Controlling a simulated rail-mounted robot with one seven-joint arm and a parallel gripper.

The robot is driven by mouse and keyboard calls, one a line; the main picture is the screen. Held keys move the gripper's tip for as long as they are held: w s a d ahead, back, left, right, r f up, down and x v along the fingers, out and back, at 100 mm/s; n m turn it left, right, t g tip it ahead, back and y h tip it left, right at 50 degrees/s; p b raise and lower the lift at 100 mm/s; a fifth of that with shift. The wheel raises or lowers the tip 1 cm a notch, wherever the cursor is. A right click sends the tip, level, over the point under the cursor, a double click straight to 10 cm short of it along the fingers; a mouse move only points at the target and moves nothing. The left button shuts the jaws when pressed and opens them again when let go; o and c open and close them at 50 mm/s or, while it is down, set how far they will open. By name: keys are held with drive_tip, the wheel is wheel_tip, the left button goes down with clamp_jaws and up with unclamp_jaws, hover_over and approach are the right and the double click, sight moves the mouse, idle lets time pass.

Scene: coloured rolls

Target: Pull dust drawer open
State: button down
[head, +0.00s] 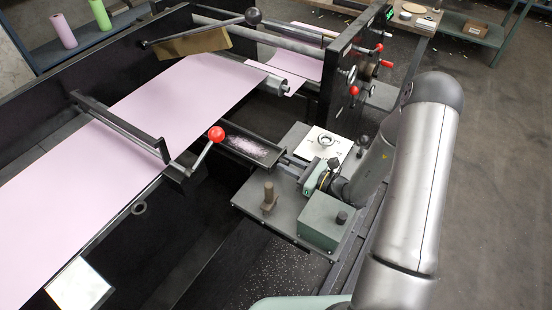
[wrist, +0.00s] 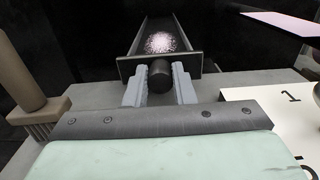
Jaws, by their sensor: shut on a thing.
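The dust drawer (head: 248,148) is a narrow dark tray with pale pink dust lying in it. It sticks out of the black machine frame in the head view. In the wrist view the drawer (wrist: 140,63) runs straight away from me, with its dust pile near the front. Its round dark knob (wrist: 160,78) sits on the front plate. My gripper (wrist: 160,84) has its two grey fingers on either side of the knob, shut on it. In the head view my gripper (head: 288,160) is at the drawer's front end, above the grey table.
A red-knobbed lever (head: 216,134) stands close left of the drawer. The pink web (head: 150,110) runs behind.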

drive_tip(key=v, duration=1.5)
drive_tip(key=shift+d+b, duration=0.2)
drive_tip(key=shift+b, duration=0.2)
drive_tip(key=c, duration=1.2)
unclamp_jaws()
drive_tip(key=b+v, duration=0.1)
drive_tip(key=v, duration=1.6)
drive_tip(key=shift+d, duration=0.2)
drive_tip(key=shift+s, duration=0.1)
